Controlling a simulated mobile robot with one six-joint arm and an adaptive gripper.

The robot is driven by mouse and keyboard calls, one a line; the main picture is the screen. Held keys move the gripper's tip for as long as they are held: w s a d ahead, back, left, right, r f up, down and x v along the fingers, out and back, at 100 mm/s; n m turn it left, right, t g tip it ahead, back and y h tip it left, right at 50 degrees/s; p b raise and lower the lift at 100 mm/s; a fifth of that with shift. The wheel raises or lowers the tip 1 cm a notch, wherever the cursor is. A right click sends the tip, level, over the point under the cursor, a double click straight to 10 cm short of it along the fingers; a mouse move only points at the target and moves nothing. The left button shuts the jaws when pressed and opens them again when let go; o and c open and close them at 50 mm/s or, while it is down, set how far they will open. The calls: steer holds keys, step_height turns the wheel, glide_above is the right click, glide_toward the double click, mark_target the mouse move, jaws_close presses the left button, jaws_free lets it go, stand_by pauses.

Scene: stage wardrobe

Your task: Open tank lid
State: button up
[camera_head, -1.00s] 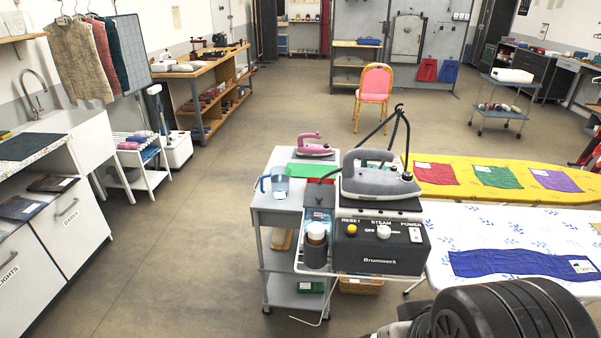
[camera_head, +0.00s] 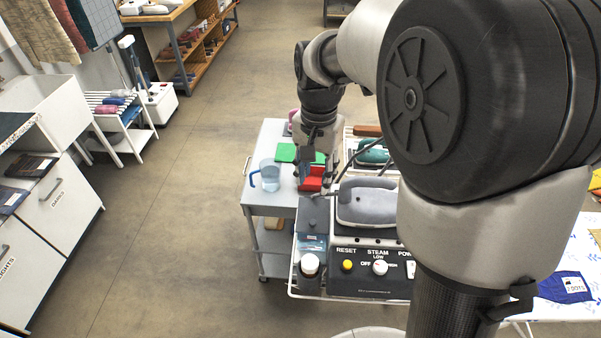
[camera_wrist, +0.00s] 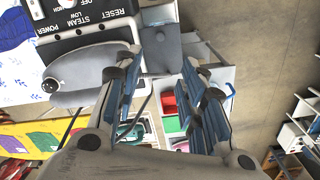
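The steam station (camera_head: 370,270) is a dark box with knobs and a grey iron (camera_head: 366,203) on top. At its left side is a tank with bluish water (camera_head: 311,243) under a flat grey lid (camera_head: 313,213). The lid looks shut. My gripper (camera_head: 328,178) points down above the cart, just behind the lid in the head view. In the wrist view my gripper (camera_wrist: 158,62) is open and empty, and the grey lid (camera_wrist: 160,48) shows between and beyond its fingertips. I cannot tell how far above the lid they are.
Floor at left is clear.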

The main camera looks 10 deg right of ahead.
mark_target(313, 222)
step_height(313, 222, down, 17)
steer(key=b, duration=0.3)
steer(key=shift+w+r+b, duration=0.1)
steer(key=shift+b, duration=0.25)
jaws_close()
stand_by(0.5)
